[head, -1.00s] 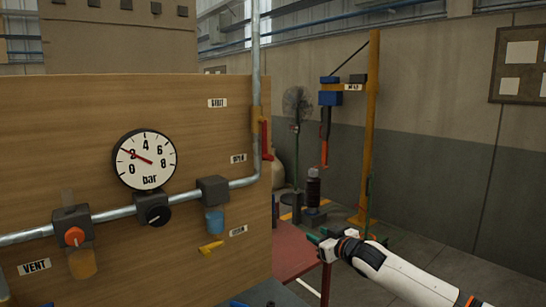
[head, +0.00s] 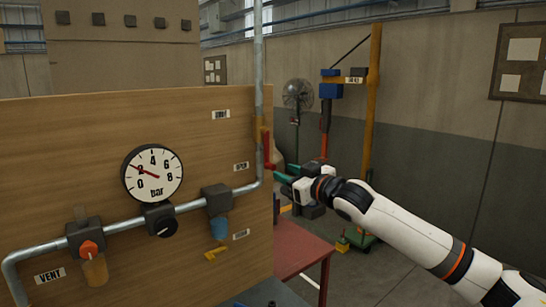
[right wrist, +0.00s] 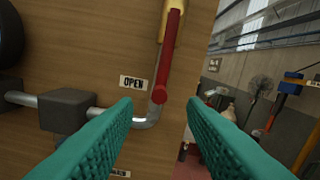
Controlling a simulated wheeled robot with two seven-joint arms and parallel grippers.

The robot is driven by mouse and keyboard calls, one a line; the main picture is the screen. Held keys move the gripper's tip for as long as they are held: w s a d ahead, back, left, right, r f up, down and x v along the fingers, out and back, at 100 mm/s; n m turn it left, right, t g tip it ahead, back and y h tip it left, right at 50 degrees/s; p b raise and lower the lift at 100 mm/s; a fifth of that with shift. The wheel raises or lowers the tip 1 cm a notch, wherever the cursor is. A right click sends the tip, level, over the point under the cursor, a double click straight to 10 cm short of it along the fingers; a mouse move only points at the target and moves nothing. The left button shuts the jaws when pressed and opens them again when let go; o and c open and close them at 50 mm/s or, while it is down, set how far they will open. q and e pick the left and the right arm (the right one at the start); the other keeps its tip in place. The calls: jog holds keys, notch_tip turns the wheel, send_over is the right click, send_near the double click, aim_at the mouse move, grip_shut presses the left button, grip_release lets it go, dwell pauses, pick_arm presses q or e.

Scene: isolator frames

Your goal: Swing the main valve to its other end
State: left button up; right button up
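The main valve is a brass body (right wrist: 181,22) on the vertical pipe at the board's right edge, with a red lever (right wrist: 168,60). The lever (head: 267,150) also shows in the head view. It hangs down from the body, its lower end beside the OPEN label (right wrist: 133,82). My right gripper (head: 284,173) is just right of and below the lever. In the right wrist view its teal fingers (right wrist: 159,107) are spread wide, with the lever's end ahead between them and nothing gripped. My left gripper is not in view.
The wooden board (head: 80,150) carries a bar gauge (head: 152,173) reading about 2, a pipe run, a black knob (head: 159,218) and an orange-red vent knob (head: 89,248). A red table (head: 300,250) stands below right. A fan (head: 298,95) and yellow post (head: 371,100) stand behind.

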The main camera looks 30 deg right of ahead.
aim_at(276, 168)
jog(key=w, duration=0.2)
jog(key=w+p, duration=0.2)
jog(key=w, duration=0.1)
jog(key=shift+w+a, duration=0.25)
jog(key=shift+w, duration=0.45)
grip_shut()
